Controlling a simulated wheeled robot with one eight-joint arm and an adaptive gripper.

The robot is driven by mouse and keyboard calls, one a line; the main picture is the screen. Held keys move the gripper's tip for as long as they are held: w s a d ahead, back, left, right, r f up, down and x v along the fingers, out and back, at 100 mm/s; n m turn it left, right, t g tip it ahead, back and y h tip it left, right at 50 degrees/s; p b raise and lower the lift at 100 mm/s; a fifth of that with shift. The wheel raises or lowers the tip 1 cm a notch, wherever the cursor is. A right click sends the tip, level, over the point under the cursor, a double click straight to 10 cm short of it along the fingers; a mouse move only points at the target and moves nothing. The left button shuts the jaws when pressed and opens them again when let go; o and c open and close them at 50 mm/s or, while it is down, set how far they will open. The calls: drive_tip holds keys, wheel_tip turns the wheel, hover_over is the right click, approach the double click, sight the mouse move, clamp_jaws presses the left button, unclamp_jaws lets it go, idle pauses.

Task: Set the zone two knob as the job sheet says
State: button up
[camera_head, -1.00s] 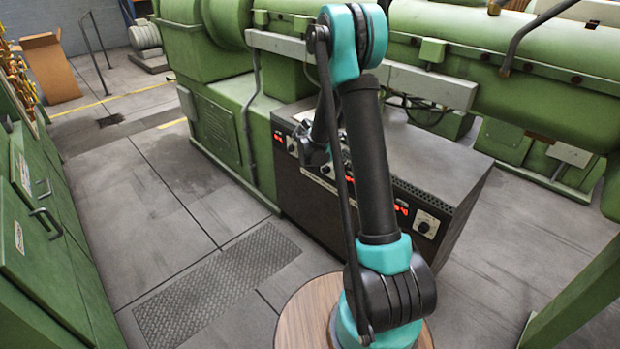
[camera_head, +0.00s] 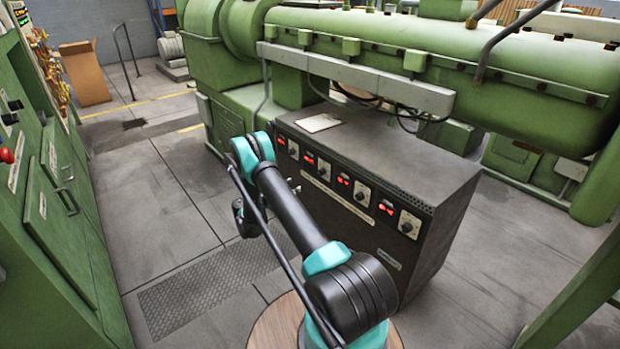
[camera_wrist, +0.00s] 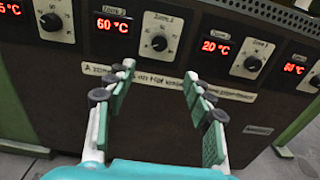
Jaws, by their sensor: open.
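A dark control cabinet (camera_head: 440,215) carries a row of knobs with red displays. In the wrist view, the knob that appears labelled zone 2 (camera_wrist: 158,43) is black on a white dial plate, beside a display reading 60 °C (camera_wrist: 113,25). The small label is hard to read. My gripper (camera_wrist: 158,72) is open and empty, its fingers apart below this knob and touching no knob.
Another knob (camera_wrist: 51,21) is at the left of the wrist view. The large green extruder (camera_head: 520,80) runs behind and above the cabinet. Green cabinets (camera_head: 60,220) with handles stand at the left. The floor (camera_head: 180,220) between is clear.

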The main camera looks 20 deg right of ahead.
sight(320, 173)
drive_tip(key=x, duration=1.6)
drive_tip(key=shift+w+d, duration=0.25)
drive_tip(key=shift+d, duration=0.05)
drive_tip(key=c, duration=1.2)
drive_tip(key=shift+o, duration=0.2)
